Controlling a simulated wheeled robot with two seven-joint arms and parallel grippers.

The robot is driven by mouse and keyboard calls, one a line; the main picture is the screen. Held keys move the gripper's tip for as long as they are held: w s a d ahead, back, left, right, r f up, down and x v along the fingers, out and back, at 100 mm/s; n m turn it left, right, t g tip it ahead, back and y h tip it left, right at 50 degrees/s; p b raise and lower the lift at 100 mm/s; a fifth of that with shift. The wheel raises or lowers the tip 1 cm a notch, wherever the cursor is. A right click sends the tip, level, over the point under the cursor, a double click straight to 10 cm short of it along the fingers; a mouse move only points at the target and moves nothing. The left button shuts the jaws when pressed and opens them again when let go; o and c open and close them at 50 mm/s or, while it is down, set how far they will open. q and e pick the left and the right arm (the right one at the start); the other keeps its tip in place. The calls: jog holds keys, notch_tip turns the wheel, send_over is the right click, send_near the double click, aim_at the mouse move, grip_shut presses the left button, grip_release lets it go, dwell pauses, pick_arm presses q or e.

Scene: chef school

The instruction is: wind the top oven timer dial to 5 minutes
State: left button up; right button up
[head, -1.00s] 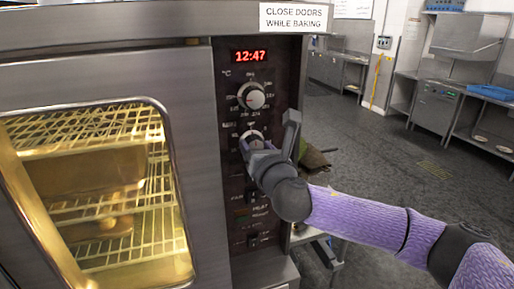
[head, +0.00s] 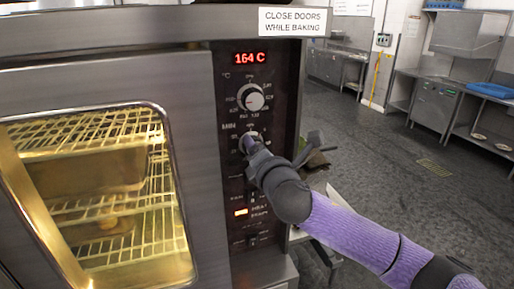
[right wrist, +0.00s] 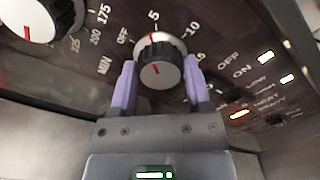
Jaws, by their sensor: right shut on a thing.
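The oven's timer dial (right wrist: 158,66) is a black knob with a silver rim, marked OFF, 5, 10 and MIN around it. My right gripper (right wrist: 160,72) has its two purple fingers on either side of this knob and is shut on it. The red line at the top of the dial points at about the 5. In the head view the right gripper (head: 250,146) covers much of the timer dial. The temperature dial (head: 251,97) sits above it and also shows in the right wrist view (right wrist: 40,18). My left gripper is not in view.
The oven's glass door (head: 90,195) is shut at the left, with lit racks inside. The red display (head: 251,58) reads 164 C. An amber lamp (head: 241,212) is lit below the dials. Open floor (head: 400,180) and steel counters lie to the right.

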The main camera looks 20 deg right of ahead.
jog(key=shift+m, duration=1)
jog(key=o, duration=1.3)
jog(key=s, duration=0.3)
jog(key=s+b, duration=0.1)
jog(key=s, duration=0.6)
jog(key=shift+d+b, duration=0.25)
jog(key=shift+b, duration=0.05)
